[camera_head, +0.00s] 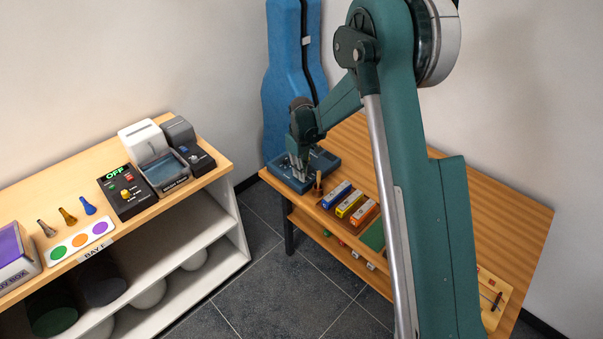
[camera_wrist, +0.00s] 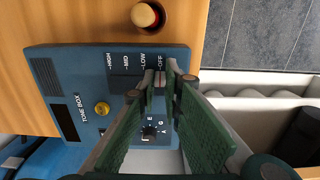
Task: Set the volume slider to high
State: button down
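The blue tone box (camera_wrist: 60,85) lies on the wooden table, and it also shows in the head view (camera_head: 322,160). Its dark volume slider track (camera_wrist: 124,85) runs beside the labels HIGH, MID, LOW and OFF. My gripper (camera_wrist: 160,78) points down at the track's OFF end, by the LOW and OFF labels. Its two fingertips are close together with a small grey piece between them. I cannot tell whether this is the slider knob or whether they grip it. In the head view my gripper (camera_head: 298,170) is over the box.
A yellow knob (camera_wrist: 102,108) and a lettered dial (camera_wrist: 150,131) sit on the box near my fingers. A round-topped peg (camera_wrist: 146,15) stands beside the box. Several coloured blocks (camera_head: 350,204) lie nearby. A blue instrument case (camera_head: 284,80) stands behind the table.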

aim_at(315, 169)
jog(key=shift+w+d+b, duration=0.65)
jog(key=shift+w+d, duration=2.15)
jog(key=c, duration=2.5)
grip_release()
jog(key=shift+r, duration=0.1)
notch_tip(315, 169, up, 12)
